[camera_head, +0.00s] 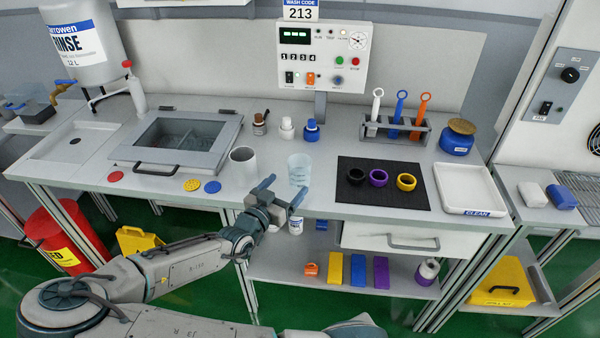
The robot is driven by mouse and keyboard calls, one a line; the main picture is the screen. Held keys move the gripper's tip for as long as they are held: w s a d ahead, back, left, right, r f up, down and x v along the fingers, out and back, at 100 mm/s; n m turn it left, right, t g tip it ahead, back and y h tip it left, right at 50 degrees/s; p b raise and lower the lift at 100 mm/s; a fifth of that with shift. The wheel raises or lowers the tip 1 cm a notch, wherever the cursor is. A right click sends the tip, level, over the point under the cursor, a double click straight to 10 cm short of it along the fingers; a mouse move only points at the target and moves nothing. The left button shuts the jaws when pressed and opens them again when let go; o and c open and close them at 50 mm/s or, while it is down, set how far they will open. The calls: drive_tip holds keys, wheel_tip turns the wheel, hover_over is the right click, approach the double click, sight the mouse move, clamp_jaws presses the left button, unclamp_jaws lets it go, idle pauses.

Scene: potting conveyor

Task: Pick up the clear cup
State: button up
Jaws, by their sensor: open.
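The clear cup (299,169) is pale bluish and see-through. It stands upright on the grey bench near the front edge, right of a white-grey cup. My gripper (281,188) is open and empty, with two blue-grey fingers. It is just in front of and to the left of the clear cup, close to the bench's front edge. One finger points up towards the gap between the two cups and the other lies below the clear cup in the picture. I cannot tell whether either finger touches it.
The white-grey cup (244,167) stands left of my gripper. Coloured discs (192,185) lie farther left. A black mat (418,195) with three rings lies to the right, beside a white tray (468,189). Small bottles (311,131) stand behind. A lower shelf (265,264) holds coloured blocks.

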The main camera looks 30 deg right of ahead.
sight(294, 178)
drive_tip(key=shift+p+x, duration=0.85)
drive_tip(key=shift+x, duration=2.95)
drive_tip(key=shift+s, duration=0.1)
drive_tip(key=c, duration=1.1)
